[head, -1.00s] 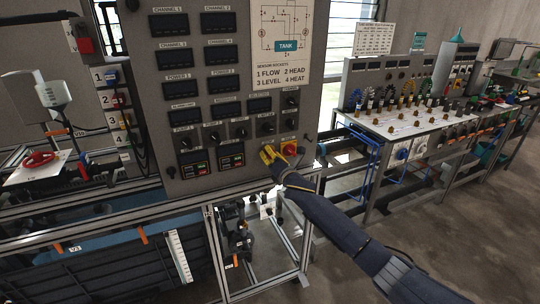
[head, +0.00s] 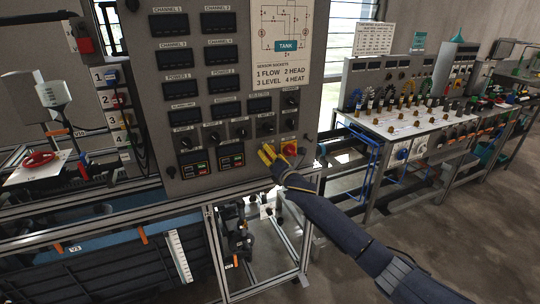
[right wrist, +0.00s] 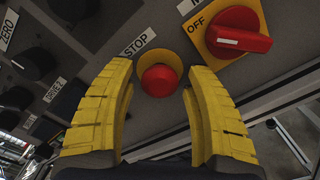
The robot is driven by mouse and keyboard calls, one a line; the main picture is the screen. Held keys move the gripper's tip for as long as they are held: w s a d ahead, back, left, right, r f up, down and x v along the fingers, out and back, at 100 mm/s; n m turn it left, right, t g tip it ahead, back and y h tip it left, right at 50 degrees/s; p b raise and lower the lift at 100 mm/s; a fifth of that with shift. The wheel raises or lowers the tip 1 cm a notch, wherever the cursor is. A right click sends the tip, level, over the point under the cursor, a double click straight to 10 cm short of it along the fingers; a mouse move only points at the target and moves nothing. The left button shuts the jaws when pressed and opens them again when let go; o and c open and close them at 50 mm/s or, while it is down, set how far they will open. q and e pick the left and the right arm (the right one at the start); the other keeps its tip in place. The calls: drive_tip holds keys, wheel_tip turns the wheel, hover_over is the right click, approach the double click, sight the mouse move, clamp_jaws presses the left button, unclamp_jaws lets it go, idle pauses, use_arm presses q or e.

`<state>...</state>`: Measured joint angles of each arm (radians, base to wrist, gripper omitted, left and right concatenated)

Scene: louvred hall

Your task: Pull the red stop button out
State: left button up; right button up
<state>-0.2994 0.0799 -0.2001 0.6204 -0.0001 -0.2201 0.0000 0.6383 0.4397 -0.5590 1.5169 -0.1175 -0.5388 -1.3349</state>
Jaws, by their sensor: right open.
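The red stop button (right wrist: 159,80) sits on a yellow base under a STOP label in the right wrist view. My right gripper (right wrist: 160,84) is open, with its yellow ribbed fingers left and right of the button. A gap shows between each finger and the button, and I cannot tell how deep the fingers reach. In the head view my right gripper (head: 268,154) is at the lower right of the grey control panel (head: 165,95) and hides the button. My left gripper is not in view.
A red rotary switch (right wrist: 238,31) on a yellow plate, marked OFF, is close to the right finger. Black knobs (right wrist: 36,58) lie to the left. A workbench (head: 400,125) with several coloured connectors stands to the right, with open floor in front.

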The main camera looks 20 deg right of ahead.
drive_tip(key=s+d, duration=0.1)
drive_tip(key=s, duration=0.6)
idle(0.3)
drive_tip(key=s+d, duration=0.1)
drive_tip(key=s, duration=1.1)
drive_tip(key=shift+d, duration=0.25)
drive_tip(key=shift+o, duration=0.2)
idle(1.5)
